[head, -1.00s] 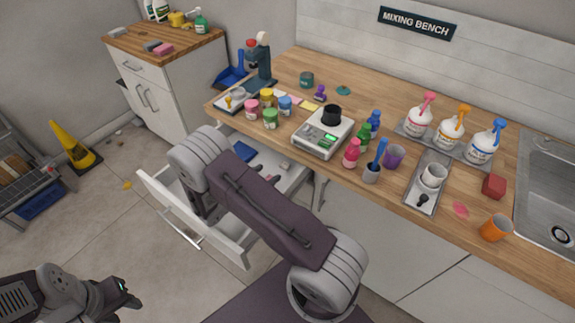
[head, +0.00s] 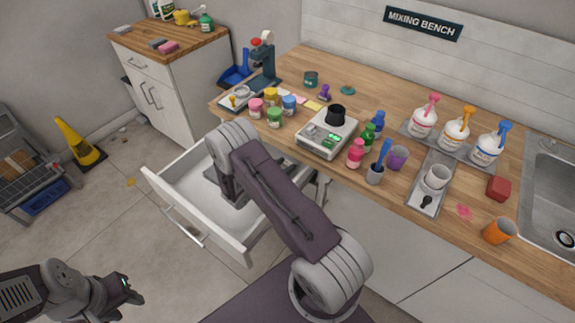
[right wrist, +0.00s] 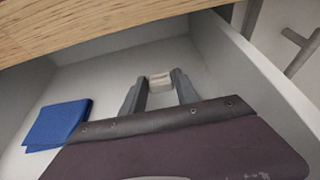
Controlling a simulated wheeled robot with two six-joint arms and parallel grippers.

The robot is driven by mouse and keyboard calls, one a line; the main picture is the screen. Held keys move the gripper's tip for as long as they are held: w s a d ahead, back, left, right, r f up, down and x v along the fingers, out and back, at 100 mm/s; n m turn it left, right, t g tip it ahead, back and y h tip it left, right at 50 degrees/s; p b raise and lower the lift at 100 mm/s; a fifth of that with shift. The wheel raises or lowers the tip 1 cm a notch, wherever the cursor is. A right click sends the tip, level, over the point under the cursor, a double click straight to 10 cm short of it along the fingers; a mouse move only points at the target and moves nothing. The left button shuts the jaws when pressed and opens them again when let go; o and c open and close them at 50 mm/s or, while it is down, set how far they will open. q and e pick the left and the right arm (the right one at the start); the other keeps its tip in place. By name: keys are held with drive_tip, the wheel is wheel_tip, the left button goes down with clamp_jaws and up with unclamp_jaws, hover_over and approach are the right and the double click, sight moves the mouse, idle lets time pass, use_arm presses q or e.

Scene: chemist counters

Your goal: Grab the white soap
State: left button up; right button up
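A small white block, looking like the white soap (right wrist: 160,82), lies in the open drawer (head: 185,187). My right gripper (right wrist: 160,80) reaches down into the drawer, its two grey fingers apart, one on each side of the soap. I see no clear grip on it; whether the fingers touch its sides is hard to tell. In the head view my right arm hides the gripper and the soap. My left gripper (head: 135,291) is at the lower left, over the floor, its fingertips apart and empty.
A blue cloth (right wrist: 57,125) lies in the drawer left of my right gripper. The wooden bench top (right wrist: 80,22) overhangs the drawer's back. The drawer's side wall (right wrist: 250,75) rises to the right. Jars, a scale (head: 327,134) and bottles stand on the bench.

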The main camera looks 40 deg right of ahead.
clamp_jaws()
drive_tip(key=shift+r, duration=0.1)
drive_tip(key=shift+r, duration=0.35)
wheel_tip(320, 180, up, 3)
drive_tip(key=shift+f, duration=0.1)
drive_tip(key=s+a+r, duration=0.1)
drive_tip(key=s+r, duration=0.1)
drive_tip(key=s, duration=0.1)
drive_tip(key=s+a+r, duration=0.1)
drive_tip(key=s+r, duration=0.1)
drive_tip(key=s, duration=0.2)
drive_tip(key=s+a+r+p, duration=0.1)
drive_tip(key=s+a+r, duration=0.1)
drive_tip(key=s+r, duration=0.1)
drive_tip(key=shift+s, duration=0.15)
drive_tip(key=shift+s+a+r, duration=0.1)
drive_tip(key=shift+s+r, duration=0.05)
drive_tip(key=shift+s, duration=0.2)
